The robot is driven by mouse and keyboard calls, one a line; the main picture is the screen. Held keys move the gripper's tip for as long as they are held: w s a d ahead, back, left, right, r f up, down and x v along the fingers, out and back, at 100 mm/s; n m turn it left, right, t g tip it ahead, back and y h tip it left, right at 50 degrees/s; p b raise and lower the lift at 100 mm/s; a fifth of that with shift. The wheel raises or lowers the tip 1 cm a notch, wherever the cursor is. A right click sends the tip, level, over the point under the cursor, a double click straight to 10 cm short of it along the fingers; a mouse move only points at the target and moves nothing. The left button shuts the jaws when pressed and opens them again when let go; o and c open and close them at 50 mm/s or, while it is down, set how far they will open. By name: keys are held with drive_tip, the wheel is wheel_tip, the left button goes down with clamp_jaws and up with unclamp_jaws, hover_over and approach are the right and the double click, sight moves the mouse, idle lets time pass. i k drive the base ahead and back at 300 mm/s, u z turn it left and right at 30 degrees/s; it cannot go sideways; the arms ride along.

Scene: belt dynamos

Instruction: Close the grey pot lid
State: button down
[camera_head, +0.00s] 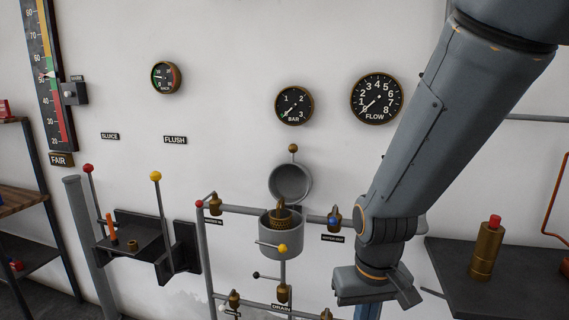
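The grey pot (283,241) is fixed among the pipes at the lower middle of the view. Its round grey lid (291,184) stands open, tilted up against the wall behind the pot. A brown ball knob (293,148) on a short stem sticks up from the lid's top edge. A brass part (281,216) shows inside the pot. My gripper (408,300) is at the end of my arm, low and to the right of the pot, apart from it. Its fingers are small in view and I cannot tell whether they are open.
A dark shelf (518,277) with a brass cylinder (487,249) stands right. Levers on a bracket (187,250) stand left. The wall above the lid is clear below the gauges.

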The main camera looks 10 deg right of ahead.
sight(293, 180)
drive_tip(key=u, duration=1.25)
drive_tip(key=i, duration=0.9)
drive_tip(key=z, duration=1.4)
